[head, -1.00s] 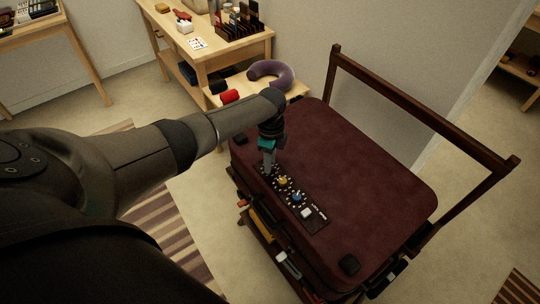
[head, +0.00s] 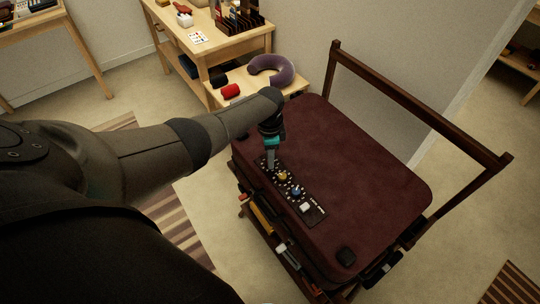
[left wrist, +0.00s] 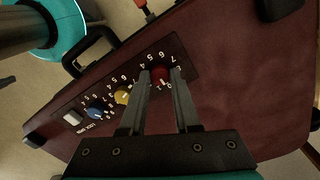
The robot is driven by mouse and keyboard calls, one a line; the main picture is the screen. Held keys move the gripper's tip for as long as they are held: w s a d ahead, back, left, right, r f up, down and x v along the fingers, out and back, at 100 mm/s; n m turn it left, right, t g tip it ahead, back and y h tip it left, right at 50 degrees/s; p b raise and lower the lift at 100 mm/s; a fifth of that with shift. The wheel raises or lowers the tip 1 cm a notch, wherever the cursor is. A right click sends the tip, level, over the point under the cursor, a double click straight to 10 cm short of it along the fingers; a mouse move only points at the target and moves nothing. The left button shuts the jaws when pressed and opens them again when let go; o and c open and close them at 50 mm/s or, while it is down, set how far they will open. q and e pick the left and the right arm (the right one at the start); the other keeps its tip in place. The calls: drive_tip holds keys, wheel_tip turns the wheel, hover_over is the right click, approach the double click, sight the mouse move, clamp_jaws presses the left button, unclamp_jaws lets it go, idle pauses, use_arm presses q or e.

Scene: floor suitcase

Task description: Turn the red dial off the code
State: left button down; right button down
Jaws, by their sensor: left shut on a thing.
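A dark red suitcase (head: 350,165) lies on a wooden rack, with a black dial panel (head: 312,215) on its top near the left edge. The panel carries a yellow dial (head: 283,176), a blue dial (head: 296,191) and a white button (head: 305,207). My left gripper (head: 270,168) points down at the far end of the panel. In the left wrist view its two fingers are closed on the red dial (left wrist: 160,76), with printed numbers around it. The yellow dial (left wrist: 122,97) and blue dial (left wrist: 96,112) sit beside the fingers. The head view hides the red dial behind the gripper. My right gripper is not seen.
The rack's dark wooden rail (head: 420,105) rises behind the suitcase. A low wooden table with a purple neck pillow (head: 272,70) and a red roll (head: 231,91) stands beyond it. A striped rug (head: 165,225) lies on the floor at left.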

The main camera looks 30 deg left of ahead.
use_arm(q)
drive_tip(key=c, duration=0.6)
unclamp_jaws()
drive_tip(key=shift+c, duration=0.2)
wheel_tip(320, 180, up, 15)
drive_tip(key=p, duration=0.5)
drive_tip(key=shift+w+a+r, duration=0.15)
drive_tip(key=shift+a, duration=0.05)
